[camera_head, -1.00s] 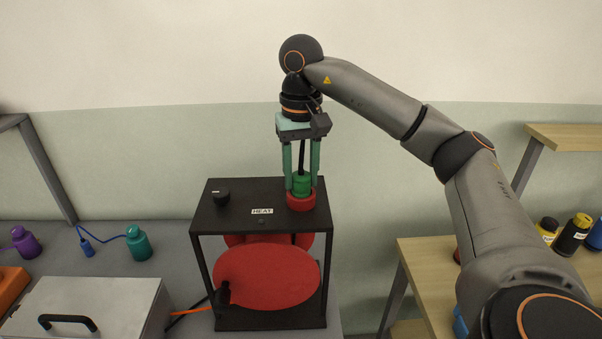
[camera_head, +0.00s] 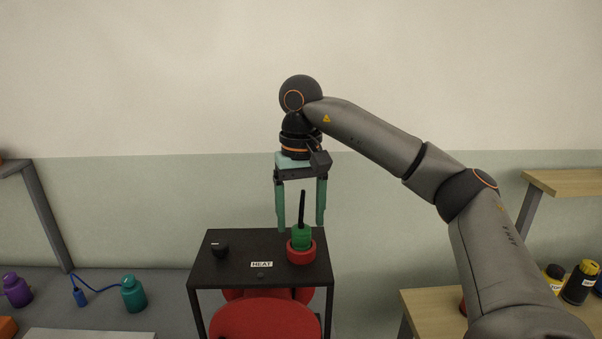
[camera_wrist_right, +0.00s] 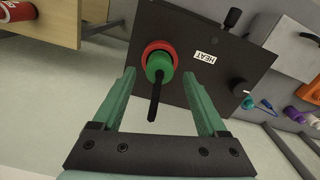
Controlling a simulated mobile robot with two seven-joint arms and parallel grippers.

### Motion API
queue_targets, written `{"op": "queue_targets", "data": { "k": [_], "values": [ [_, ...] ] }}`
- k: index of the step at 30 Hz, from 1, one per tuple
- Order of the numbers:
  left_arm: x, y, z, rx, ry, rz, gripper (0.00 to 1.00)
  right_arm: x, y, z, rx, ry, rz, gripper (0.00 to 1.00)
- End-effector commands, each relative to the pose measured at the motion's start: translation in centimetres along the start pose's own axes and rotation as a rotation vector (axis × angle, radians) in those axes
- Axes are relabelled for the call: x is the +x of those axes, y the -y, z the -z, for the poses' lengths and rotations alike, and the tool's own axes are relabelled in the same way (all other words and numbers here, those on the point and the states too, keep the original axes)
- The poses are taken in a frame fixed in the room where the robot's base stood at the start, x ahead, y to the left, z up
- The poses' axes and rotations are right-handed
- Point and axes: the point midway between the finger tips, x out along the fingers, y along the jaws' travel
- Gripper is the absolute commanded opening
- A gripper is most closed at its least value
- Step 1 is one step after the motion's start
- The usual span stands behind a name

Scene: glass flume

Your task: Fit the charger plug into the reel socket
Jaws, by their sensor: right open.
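The green charger plug (camera_head: 301,236), with a black cable stub on top, sits in the red ring of the reel socket (camera_head: 301,255) on top of the black reel frame (camera_head: 232,271). It looks slightly tilted in the head view. In the wrist view the plug (camera_wrist_right: 159,66) lies inside the red socket ring (camera_wrist_right: 148,50). My right gripper (camera_head: 301,228) is open, its green fingers apart above and either side of the plug, not gripping it. In the wrist view my right gripper (camera_wrist_right: 160,75) also shows open. My left gripper is not in view.
The reel top carries a black knob (camera_head: 220,248) and a HEAT label (camera_head: 262,265). A red reel disc (camera_head: 265,319) hangs below. A teal bottle-shaped plug (camera_head: 133,294) and purple one (camera_head: 16,290) stand left. A wooden table (camera_head: 440,303) with containers stands right.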

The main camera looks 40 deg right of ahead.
Motion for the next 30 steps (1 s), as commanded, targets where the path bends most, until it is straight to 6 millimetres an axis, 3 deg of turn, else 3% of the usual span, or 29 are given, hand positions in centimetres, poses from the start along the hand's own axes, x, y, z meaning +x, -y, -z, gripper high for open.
{"op": "queue_targets", "data": {
  "k": [19,30],
  "values": [
    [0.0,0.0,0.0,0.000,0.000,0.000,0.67,-7.5,0.0,0.0,0.001,-0.003,0.001,0.75],
    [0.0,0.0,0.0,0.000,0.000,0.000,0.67,-9.4,0.0,0.0,0.001,0.000,0.000,0.75]
  ]
}}
